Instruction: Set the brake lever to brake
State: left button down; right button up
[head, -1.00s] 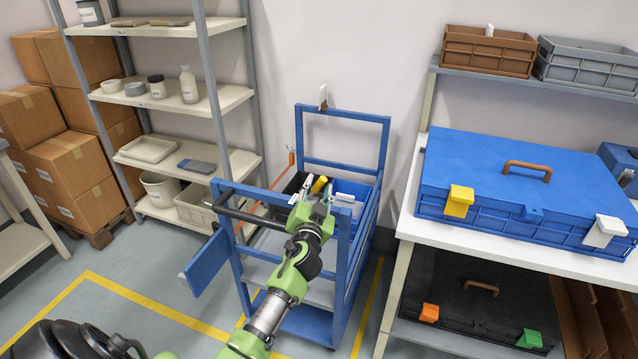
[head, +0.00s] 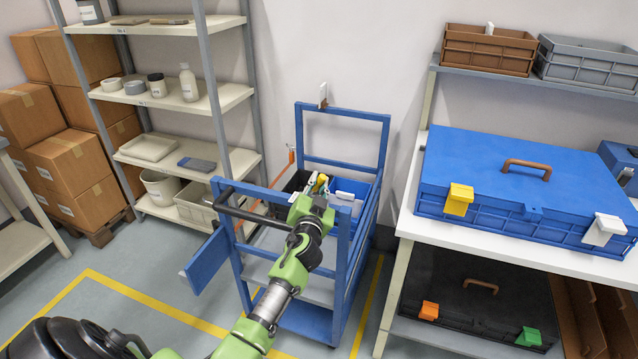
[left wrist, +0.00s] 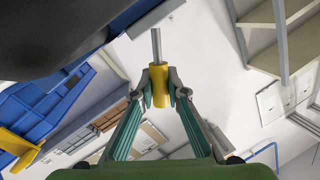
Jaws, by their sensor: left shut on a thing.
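A yellow grip (left wrist: 159,88) on a thin metal rod (left wrist: 156,45), which looks like the brake lever, shows in the left wrist view. The two fingers of my left gripper (left wrist: 158,97) are closed around the yellow grip from both sides. In the head view my left gripper (head: 318,184) is over the top of the blue cart (head: 345,118), with the yellow grip (head: 321,180) mostly hidden between its fingers. The foot of the rod and its lever position cannot be made out. My right gripper is not in view.
The cart's top holds a dark bin and a blue bin (head: 350,188). An orange rod (head: 291,160) stands at its left side. A white table (head: 405,222) with a blue case (head: 470,165) is at right; a shelf rack (head: 215,100) is at left.

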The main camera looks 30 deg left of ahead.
pick_arm(q)
jog(key=n+p, duration=0.1)
jog(key=a+r+n+p, duration=0.1)
jog(key=a+n+g+p, duration=0.1)
jog(key=shift+s+a+r+n, duration=0.2)
jog(key=shift+s+n, duration=0.1)
jog(key=shift+n, duration=0.1)
jog(key=a+n+p, duration=0.1)
jog(key=n+h+p, duration=0.1)
jog(key=shift+s+a+p, duration=0.2)
jog(key=shift+a+p, duration=0.1)
jog(key=shift+a, duration=0.05)
jog(key=shift+s+a+f+n+p, duration=0.15)
jog(key=shift+a+n+p, duration=0.25)
jog(key=shift+n, duration=0.2)
jog(key=shift+s+a+f+n+p, duration=0.1)
jog(key=shift+a+n+p, duration=0.25)
jog(key=shift+n, duration=0.25)
jog(key=shift+s+a+f+n+h+p, duration=0.1)
jog(key=shift+a+f+n+h+p, duration=0.4)
jog(key=shift+a+n+h, duration=0.45)
jog(key=shift+d+n+y, duration=0.2)
jog(key=shift+n+y, duration=0.05)
jog(key=c, duration=2)
grip_release()
jog(key=shift+c, duration=0.2)
jog(key=shift+o, duration=0.4)
